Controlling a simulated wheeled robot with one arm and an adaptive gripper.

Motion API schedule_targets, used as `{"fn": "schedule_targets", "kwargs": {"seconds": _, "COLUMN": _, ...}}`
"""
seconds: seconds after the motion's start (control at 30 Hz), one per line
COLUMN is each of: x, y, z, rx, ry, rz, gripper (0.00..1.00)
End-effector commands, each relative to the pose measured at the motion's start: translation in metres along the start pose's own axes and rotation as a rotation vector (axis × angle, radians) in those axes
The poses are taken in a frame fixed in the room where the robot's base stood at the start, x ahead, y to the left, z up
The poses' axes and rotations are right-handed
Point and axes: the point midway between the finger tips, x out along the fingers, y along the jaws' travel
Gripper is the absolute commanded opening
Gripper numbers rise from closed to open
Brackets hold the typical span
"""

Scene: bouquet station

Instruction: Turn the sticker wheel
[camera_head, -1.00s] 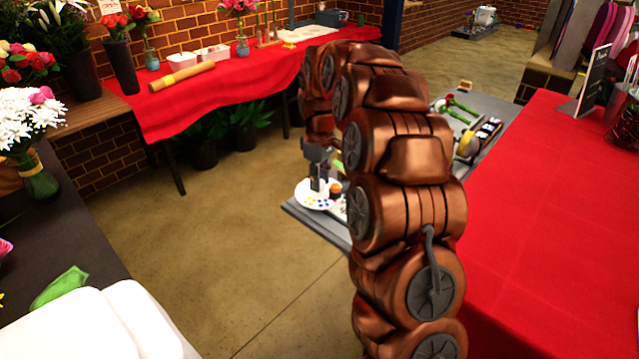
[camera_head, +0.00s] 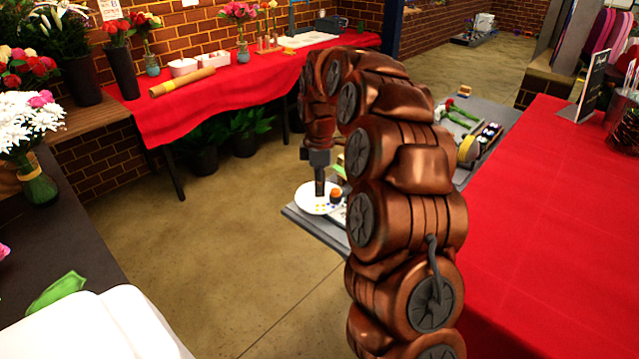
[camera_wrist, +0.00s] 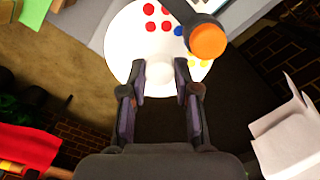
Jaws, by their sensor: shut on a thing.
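The sticker wheel (camera_head: 306,199) is a white disc at the left end of a grey table. In the wrist view the wheel (camera_wrist: 122,50) has red, blue and yellow dots on its upper and right parts. A dark arm with an orange round top (camera_wrist: 208,41) reaches over its right side. My gripper (camera_head: 320,192) points down at the wheel. In the wrist view my gripper's two fingers (camera_wrist: 160,75) stand at the wheel's near edge, shut on a small white knob (camera_wrist: 160,82) between their tips. The knob's lower part is hidden.
My arm hides part of the grey table (camera_head: 478,103), which holds roses and a tray of small items (camera_head: 488,135). A red-covered table (camera_head: 550,220) stands close on the right. Open floor (camera_head: 230,230) lies left of the wheel.

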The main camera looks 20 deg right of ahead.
Motion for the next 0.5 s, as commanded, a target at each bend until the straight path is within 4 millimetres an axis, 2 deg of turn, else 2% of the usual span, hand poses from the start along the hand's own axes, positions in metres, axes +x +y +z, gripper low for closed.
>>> {"fn": "schedule_targets", "kwargs": {"seconds": 0.43, "x": -0.0003, "y": 0.0006, "z": 0.0014, "rx": -0.009, "ry": -0.002, "rz": 0.002, "gripper": 0.0}}
{"fn": "schedule_targets", "kwargs": {"seconds": 0.47, "x": -0.0004, "y": 0.0006, "z": 0.0014, "rx": -0.008, "ry": -0.002, "rz": 0.002, "gripper": 0.33}}
{"fn": "schedule_targets", "kwargs": {"seconds": 0.5, "x": -0.0003, "y": 0.0005, "z": 0.0014, "rx": -0.008, "ry": -0.002, "rz": 0.001, "gripper": 0.37}}
